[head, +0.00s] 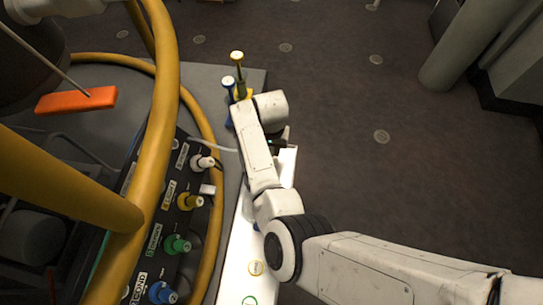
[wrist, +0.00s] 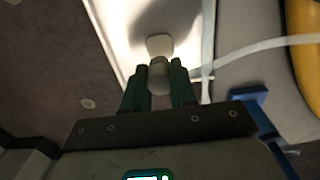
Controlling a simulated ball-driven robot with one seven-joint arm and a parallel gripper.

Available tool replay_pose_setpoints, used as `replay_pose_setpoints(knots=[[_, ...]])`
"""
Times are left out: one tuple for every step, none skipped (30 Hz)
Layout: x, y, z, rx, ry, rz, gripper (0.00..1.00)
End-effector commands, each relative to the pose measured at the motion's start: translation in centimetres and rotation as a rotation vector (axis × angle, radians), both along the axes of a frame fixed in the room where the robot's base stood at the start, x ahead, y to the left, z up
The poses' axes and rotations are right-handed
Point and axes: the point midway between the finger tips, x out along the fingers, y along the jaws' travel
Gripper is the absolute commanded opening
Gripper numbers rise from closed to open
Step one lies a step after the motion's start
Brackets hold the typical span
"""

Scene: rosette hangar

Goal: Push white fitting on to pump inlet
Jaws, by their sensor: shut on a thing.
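My gripper (wrist: 158,85) is shut on a white fitting (wrist: 159,46) in the wrist view. Its green fingers close on either side of the rounded body, and a squarish white end sticks out beyond the fingertips, over a bright white surface. In the head view my wrist hides the fingers and the fitting. Left of it, a dark labelled panel carries a row of coloured parts: white (head: 203,162), yellow (head: 190,202), green (head: 177,244) and blue (head: 162,292). I cannot tell which part is the pump inlet.
A white tray (head: 237,262) with coloured rings lies below my wrist. Yellow (head: 239,73) and blue (head: 229,87) upright parts stand beyond it. A thick yellow tube (head: 158,110) arches over the panel. A pale strap or hose (wrist: 208,45) runs beside the fitting. Open floor lies right.

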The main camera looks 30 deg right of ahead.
Motion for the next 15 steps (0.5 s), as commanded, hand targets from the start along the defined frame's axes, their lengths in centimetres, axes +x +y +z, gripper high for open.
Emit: replay_pose_setpoints(knots=[[-0.01,-0.02,0.36,0.0,0.0,0.0,0.0],[-0.01,-0.02,0.46,0.0,0.0,0.0,0.0],[-0.01,-0.02,0.58,0.0,0.0,0.0,0.0],[-0.01,0.0,0.63,0.0,0.0,0.0,0.0],[-0.02,-0.01,0.66,0.0,0.0,0.0,0.0],[-0.01,0.0,0.67,0.0,0.0,0.0,0.0],[-0.01,0.0,0.66,0.0,0.0,0.0,0.0],[-0.01,0.0,0.64,0.0,0.0,0.0,0.0],[-0.01,0.0,0.61,0.0,0.0,0.0,0.0],[-0.01,0.0,0.6,0.0,0.0,0.0,0.0],[-0.01,0.0,0.6,0.0,0.0,0.0,0.0],[-0.01,0.01,0.6,0.0,0.0,0.0,0.0],[-0.01,0.0,0.6,0.0,0.0,0.0,0.0],[-0.01,0.01,0.6,0.0,0.0,0.0,0.0],[0.0,0.02,0.61,0.002,-0.001,-0.001,0.0]])
